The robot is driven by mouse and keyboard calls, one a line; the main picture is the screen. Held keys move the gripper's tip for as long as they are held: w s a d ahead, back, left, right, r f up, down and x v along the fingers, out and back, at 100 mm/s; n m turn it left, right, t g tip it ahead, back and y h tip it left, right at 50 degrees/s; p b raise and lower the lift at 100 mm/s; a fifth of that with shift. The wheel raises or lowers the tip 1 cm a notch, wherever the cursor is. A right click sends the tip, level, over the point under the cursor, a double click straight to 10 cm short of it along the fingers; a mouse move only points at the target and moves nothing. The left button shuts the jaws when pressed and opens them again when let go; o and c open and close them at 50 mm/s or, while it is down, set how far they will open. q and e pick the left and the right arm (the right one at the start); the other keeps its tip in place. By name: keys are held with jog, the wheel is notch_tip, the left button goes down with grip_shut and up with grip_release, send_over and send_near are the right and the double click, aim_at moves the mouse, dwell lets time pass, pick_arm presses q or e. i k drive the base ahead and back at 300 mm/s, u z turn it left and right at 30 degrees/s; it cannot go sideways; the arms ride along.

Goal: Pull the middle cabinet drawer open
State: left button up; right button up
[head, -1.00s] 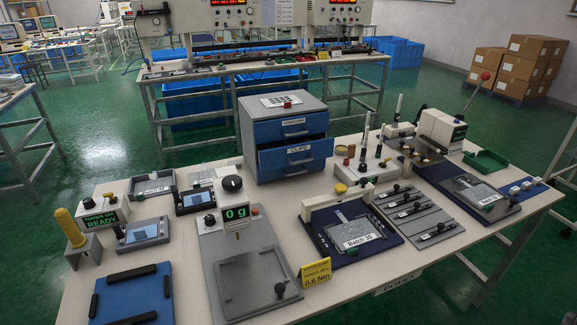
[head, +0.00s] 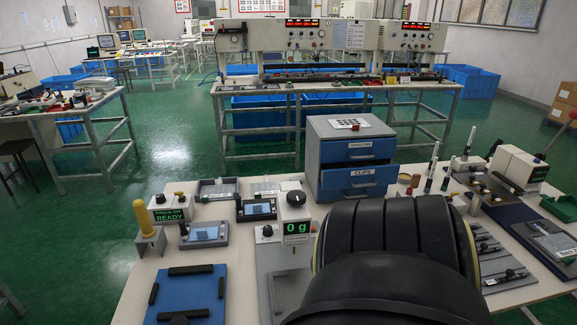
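The grey cabinet (head: 325,130) stands on the back of the white workbench. Its upper blue drawer (head: 357,150) has a white label and looks shut. Below it, the blue drawer labelled CLIPS (head: 385,178) juts out a little, with a dark gap above its front. A large black ribbed part of my arm fills the lower middle in front of the cabinet. Neither of my grippers shows in the head view.
Left of the cabinet stand small devices with screens, a READY display (head: 171,215), a yellow-topped post (head: 144,218) and a blue plate (head: 190,293). A green tray (head: 560,207) and fixtures stand at the right. My arm hides much of the bench's front middle.

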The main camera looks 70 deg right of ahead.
aim_at(383, 172)
jog(key=u, duration=0.2)
jog(key=k, duration=1.35)
jog(key=z, duration=0.85)
